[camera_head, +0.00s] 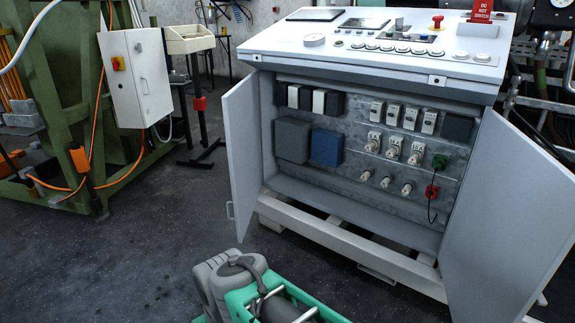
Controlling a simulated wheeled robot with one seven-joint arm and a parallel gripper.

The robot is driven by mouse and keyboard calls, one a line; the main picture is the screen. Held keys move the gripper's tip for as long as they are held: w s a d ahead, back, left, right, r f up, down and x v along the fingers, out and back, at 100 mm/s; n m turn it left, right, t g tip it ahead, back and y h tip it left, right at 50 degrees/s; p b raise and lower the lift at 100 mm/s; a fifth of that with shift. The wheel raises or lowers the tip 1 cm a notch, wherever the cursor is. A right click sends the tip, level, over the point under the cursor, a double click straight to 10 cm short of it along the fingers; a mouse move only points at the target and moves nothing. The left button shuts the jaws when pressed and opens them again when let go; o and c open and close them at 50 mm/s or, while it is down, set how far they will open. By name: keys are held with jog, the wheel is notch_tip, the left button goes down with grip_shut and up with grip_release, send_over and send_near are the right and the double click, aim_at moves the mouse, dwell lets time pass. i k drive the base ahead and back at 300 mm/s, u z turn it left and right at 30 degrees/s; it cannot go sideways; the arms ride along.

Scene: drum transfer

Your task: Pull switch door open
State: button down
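The switch cabinet (365,215) stands right of centre with its front open, showing rows of switches and sockets. Its left door (243,150) is swung outward, with a small handle (230,211) low on its free edge. Its right door (507,215) is also swung wide open and runs toward the bottom right. I cannot make out my gripper's fingers in this view. A teal and grey mechanism shows at the bottom centre, and I cannot tell whether it is part of my arm. It appears in front of the cabinet, with no visible contact with either door.
A sloped control panel (380,45) with buttons and a red knob tops the cabinet. A green metal frame (75,130) with a white switch box (136,78) and orange cables stands at left. The dark floor (150,235) between frame and cabinet is mostly clear.

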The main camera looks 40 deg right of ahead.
aim_at(240, 105)
jog(key=z, duration=0.75)
jog(key=i, duration=0.6)
